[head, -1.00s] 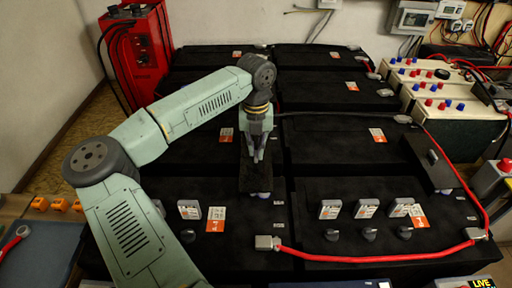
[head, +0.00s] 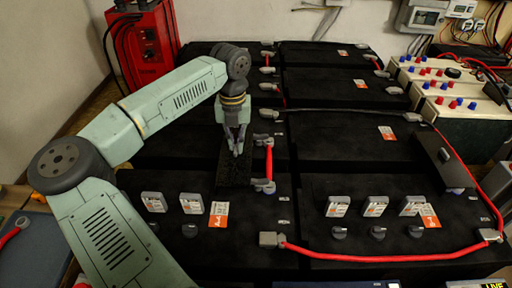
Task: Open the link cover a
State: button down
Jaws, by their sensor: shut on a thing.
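The black link cover (head: 234,173) is a narrow dark panel at the left battery block, left of the short red link (head: 269,158). The link and the grey terminals at its two ends (head: 264,186) are exposed. My gripper (head: 237,152) points down at the cover's upper part and is shut on it; the fingers hide the exact grip point. The cover is hard to make out against the black battery top, so I cannot tell whether it is lifted clear or stands tilted.
A second black cover (head: 440,160) with a grey knob is on the right block. Grey tagged plugs (head: 338,206) and dark knobs stand along the front. A red cable (head: 380,258) runs along the front and right. A red charger (head: 142,45) stands at the back left.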

aim_at(225, 149)
jog(key=a, duration=0.3)
jog(key=shift+a, duration=0.2)
jog(key=c, duration=1.7)
grip_release()
jog(key=shift+r, duration=0.15)
notch_tip(225, 149, up, 12)
